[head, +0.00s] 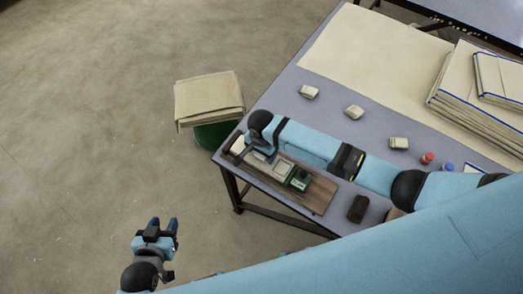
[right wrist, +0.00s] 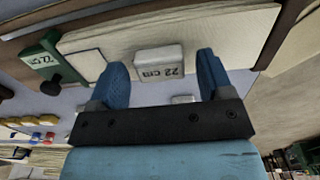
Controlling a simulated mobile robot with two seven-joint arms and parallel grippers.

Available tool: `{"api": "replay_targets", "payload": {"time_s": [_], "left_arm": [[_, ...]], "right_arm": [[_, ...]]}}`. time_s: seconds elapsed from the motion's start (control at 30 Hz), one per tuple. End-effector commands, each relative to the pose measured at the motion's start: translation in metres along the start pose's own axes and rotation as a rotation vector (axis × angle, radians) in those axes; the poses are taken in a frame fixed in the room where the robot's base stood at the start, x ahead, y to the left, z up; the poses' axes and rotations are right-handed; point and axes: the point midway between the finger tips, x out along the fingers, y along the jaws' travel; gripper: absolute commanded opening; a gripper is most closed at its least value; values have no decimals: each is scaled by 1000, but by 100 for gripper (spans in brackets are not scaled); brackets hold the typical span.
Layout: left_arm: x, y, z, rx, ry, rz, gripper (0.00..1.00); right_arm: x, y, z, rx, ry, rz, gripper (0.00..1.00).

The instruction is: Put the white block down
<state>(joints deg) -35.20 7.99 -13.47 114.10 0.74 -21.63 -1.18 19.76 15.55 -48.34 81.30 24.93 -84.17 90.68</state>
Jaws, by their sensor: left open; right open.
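The white block (right wrist: 160,67), marked "22 cm", shows in the right wrist view between and just beyond the spread fingers of my right gripper (right wrist: 161,60). Gaps show on both sides of it, so the fingers do not clasp it. It appears to rest at the edge of a pale board. My left gripper (head: 163,229) is open and empty over the floor, away from the table.
A green block (head: 299,179) stands on a wooden board (head: 318,197) on the table, with a dark brown block (head: 358,208) nearby. Several small pale bundles, such as one bundle (head: 309,92), lie farther back.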

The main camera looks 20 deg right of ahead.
Motion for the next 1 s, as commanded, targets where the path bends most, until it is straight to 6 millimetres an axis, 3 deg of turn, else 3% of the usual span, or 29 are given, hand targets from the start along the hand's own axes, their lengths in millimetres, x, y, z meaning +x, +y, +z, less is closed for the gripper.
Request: {"api": "replay_targets", "payload": {"time_s": [0.17,0.6,0.83,1.0], "left_arm": [[-1,0,-1,0,1,0,43],[-2,0,-5,0,4,0,43],[-2,0,-5,0,4,0,43],[-2,0,-5,0,4,0,43]], "right_arm": [[-21,-1,0,-1,0,-3,73],[-107,-1,0,-1,0,-3,73],[-122,0,0,0,0,-1,73],[-114,2,7,-38,-15,-36,73]]}}
